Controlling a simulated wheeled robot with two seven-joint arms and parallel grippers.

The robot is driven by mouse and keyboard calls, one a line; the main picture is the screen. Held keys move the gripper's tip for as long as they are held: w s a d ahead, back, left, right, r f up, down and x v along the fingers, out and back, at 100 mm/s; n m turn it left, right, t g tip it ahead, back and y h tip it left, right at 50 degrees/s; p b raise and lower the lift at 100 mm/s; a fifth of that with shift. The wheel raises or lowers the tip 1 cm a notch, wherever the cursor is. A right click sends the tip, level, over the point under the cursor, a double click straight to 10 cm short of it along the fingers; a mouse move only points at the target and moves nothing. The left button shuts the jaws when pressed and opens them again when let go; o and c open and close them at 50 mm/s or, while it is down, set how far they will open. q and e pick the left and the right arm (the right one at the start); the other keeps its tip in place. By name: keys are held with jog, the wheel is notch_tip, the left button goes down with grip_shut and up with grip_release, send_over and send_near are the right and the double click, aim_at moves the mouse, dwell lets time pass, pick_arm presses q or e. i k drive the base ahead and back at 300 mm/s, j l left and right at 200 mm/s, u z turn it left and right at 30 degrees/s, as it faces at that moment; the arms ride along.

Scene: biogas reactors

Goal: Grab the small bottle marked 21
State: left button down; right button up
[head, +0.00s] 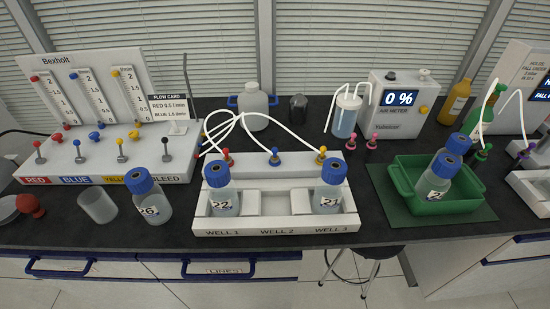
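The small bottle marked 21 (330,199) is clear with a blue cap. It stands upright in the right-hand well of the white rack (277,224), at the well marked WELL 3. A like bottle marked 22 (222,200) stands in WELL 1 at the left. The middle well, WELL 2, holds no bottle. Another blue-capped bottle (153,207), its label seeming to read 26, stands on the bench left of the rack. Neither of my grippers is in view.
A green tray (400,181) at the right holds blue-capped bottles. A flow panel (95,95) with coloured valves stands at the left, an empty beaker (97,206) before it. White tubes arch behind the rack to colored fittings. A stool (366,254) is below the bench.

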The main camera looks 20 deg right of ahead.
aim_at(328, 198)
jog(key=j+z, duration=0.1)
jog(key=z, duration=0.3)
jog(key=j+z, duration=0.1)
jog(key=z, duration=0.35)
jog(key=j+z, duration=0.1)
jog(key=z, duration=0.3)
jog(key=k+z, duration=0.1)
jog(key=z, duration=0.3)
